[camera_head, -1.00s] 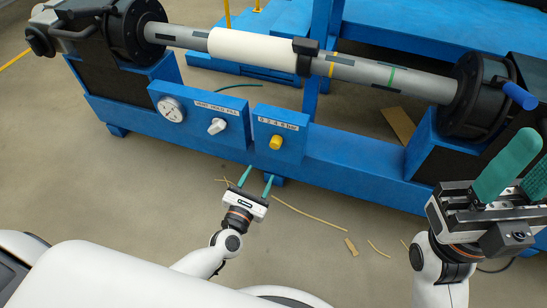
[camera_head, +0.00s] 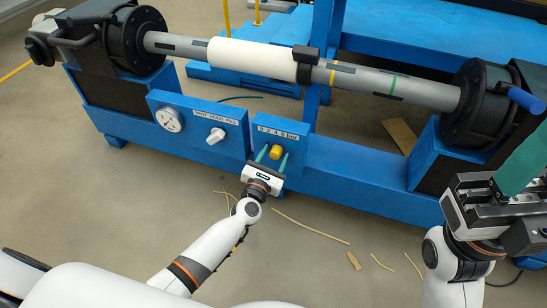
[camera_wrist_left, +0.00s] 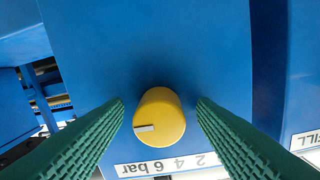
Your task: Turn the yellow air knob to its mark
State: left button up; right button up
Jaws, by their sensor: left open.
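The yellow air knob (camera_head: 276,151) sits on the front of a small blue panel (camera_head: 293,146) under a "0 2 4 6 bar" label (camera_head: 277,132). In the left wrist view the round knob (camera_wrist_left: 160,116) has a short pale pointer line on its left side, and the label is upside down below it. My left gripper (camera_head: 273,159) is open in front of the panel. In the left wrist view its green fingers (camera_wrist_left: 160,104) stand on either side of the knob, with a gap at each side. My right gripper (camera_head: 517,170) is at the right edge, partly cut off.
The neighbouring blue panel carries a white dial (camera_head: 169,119) and a white knob (camera_head: 215,136). A grey shaft with a white sleeve (camera_head: 252,60) spans above.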

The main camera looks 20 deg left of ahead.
pick_arm(q)
jog(key=c, duration=1)
